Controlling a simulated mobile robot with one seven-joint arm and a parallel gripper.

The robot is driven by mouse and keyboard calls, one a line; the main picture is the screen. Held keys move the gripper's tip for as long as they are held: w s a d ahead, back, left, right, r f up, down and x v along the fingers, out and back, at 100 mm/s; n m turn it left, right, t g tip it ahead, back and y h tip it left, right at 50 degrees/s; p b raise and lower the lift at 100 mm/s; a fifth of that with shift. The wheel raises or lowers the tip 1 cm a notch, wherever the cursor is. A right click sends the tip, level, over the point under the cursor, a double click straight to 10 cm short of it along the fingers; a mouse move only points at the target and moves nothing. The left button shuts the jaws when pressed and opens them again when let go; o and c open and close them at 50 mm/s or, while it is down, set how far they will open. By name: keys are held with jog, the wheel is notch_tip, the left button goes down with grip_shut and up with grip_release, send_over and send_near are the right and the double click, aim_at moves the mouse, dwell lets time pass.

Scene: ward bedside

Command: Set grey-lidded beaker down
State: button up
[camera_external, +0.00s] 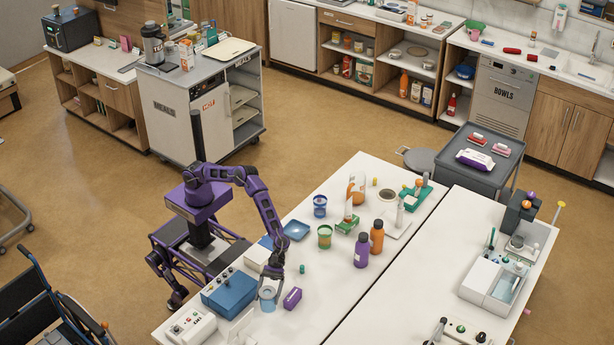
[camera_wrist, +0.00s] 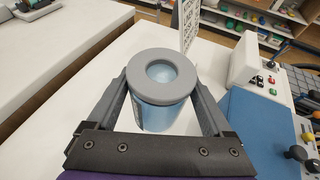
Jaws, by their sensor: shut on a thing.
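The grey-lidded beaker (camera_wrist: 158,118) is pale blue and translucent, with a thick grey ring lid (camera_wrist: 137,75) open in the middle. It is upright between the two fingers of my gripper (camera_wrist: 160,82), which is shut on it. In the external view the beaker (camera_external: 267,303) is at the near left part of the white table (camera_external: 318,290), with my gripper (camera_external: 269,289) reaching down over it. Its base is low over or on the table; I cannot tell whether it touches. The fingers partly hide its sides.
A blue box (camera_external: 229,293) stands close left of the beaker, and a purple block (camera_external: 292,298) lies close to its right. A white button box (camera_external: 191,327) is at the near left corner. Purple (camera_external: 361,251) and orange bottles (camera_external: 376,238) stand farther back.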

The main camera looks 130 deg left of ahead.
aim_at(266, 313)
jog(key=shift+f+b, duration=0.35)
jog(key=shift+f, duration=2.7)
jog(key=shift+f, duration=0.15)
jog(key=o, duration=1.6)
jog(key=shift+c, duration=0.2)
jog(key=v, duration=1.2)
jog(key=shift+p, duration=0.3)
jog(key=shift+s, duration=0.1)
